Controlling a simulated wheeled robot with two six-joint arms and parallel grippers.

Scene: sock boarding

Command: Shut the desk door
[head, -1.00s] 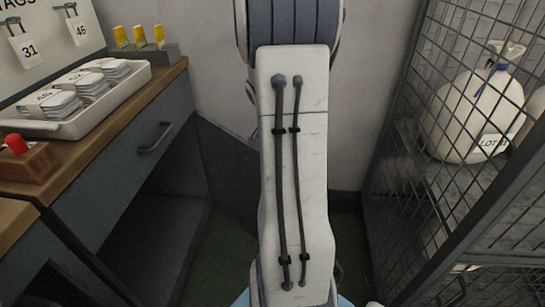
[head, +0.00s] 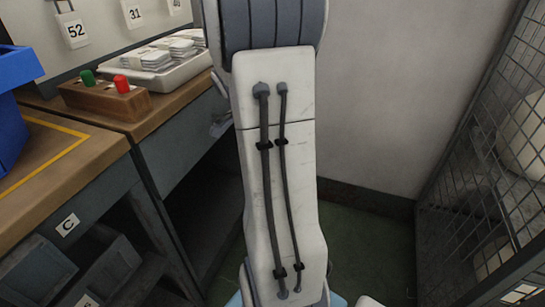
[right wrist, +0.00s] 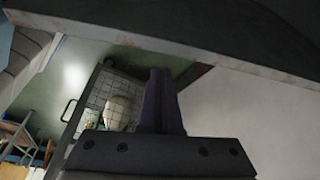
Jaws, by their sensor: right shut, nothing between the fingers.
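The desk (head: 178,143) stands at the left in the head view, with a wood top and a dark grey front. Its lower compartment (head: 205,215) is a dark open space. My own white arm covers its right side, and the door panel cannot be made out there. In the right wrist view my right gripper (right wrist: 160,75) is shut and empty. A large dark panel with a pale worn edge (right wrist: 150,42) crosses the top, close beyond the fingertips. I cannot tell whether it is the door or whether the fingers touch it. My left gripper is not in view.
A white tray (head: 185,74) and a wooden block with green and red pegs (head: 100,102) stand on the desk. A workbench (head: 50,190) with a blue bin (head: 12,100) is nearer left. A wire cage (head: 475,180) stands right. Green floor (head: 370,255) between is clear.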

